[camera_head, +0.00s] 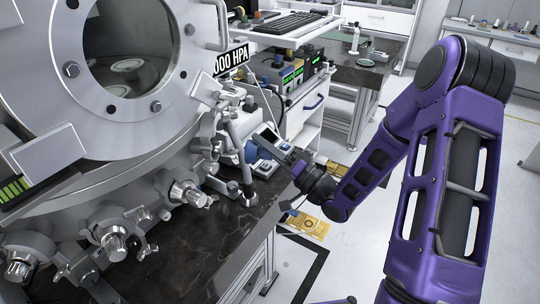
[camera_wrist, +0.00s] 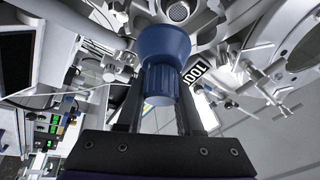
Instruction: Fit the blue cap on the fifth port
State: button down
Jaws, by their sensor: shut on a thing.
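My gripper (camera_wrist: 160,100) is shut on the blue cap (camera_wrist: 164,45), with one dark finger on each side of its ribbed grip. The cap's wide flared end points away from the wrist. In the head view my gripper (camera_head: 268,147) is beside the vacuum chamber, and the blue cap (camera_head: 251,151) shows small at its tip. An open round port (camera_wrist: 178,11) with a mesh-like face shows just beyond the cap in the wrist view; the cap looks apart from it. Capped metal ports (camera_head: 113,240) line the chamber's lower side. I cannot tell which port is the fifth.
The steel chamber (camera_head: 170,50) stands at left on a dark stone bench (camera_head: 190,245). Clamps and wing nuts jut out around the ports. A pressure display (camera_head: 231,60) and a small instrument (camera_head: 266,160) are close to my gripper. Open floor lies right of the bench.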

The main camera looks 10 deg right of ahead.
aim_at(249, 145)
jog(key=shift+s+d+r+y, duration=0.1)
jog(key=shift+s+r+y, duration=0.3)
jog(key=shift+r, duration=0.15)
jog(key=shift+w+a, duration=0.2)
jog(key=shift+a, duration=0.55)
jog(key=shift+w+a, duration=0.15)
jog(key=shift+a, duration=0.65)
jog(key=shift+w+a, duration=0.2)
jog(key=shift+a, duration=0.55)
jog(key=shift+a, duration=0.1)
jog(key=shift+w+a+b, duration=0.15)
jog(key=shift+a+b, duration=0.05)
jog(key=shift+a, duration=0.35)
jog(key=shift+w+a+b, duration=0.15)
jog(key=shift+a, duration=0.35)
jog(key=shift+a, duration=0.2)
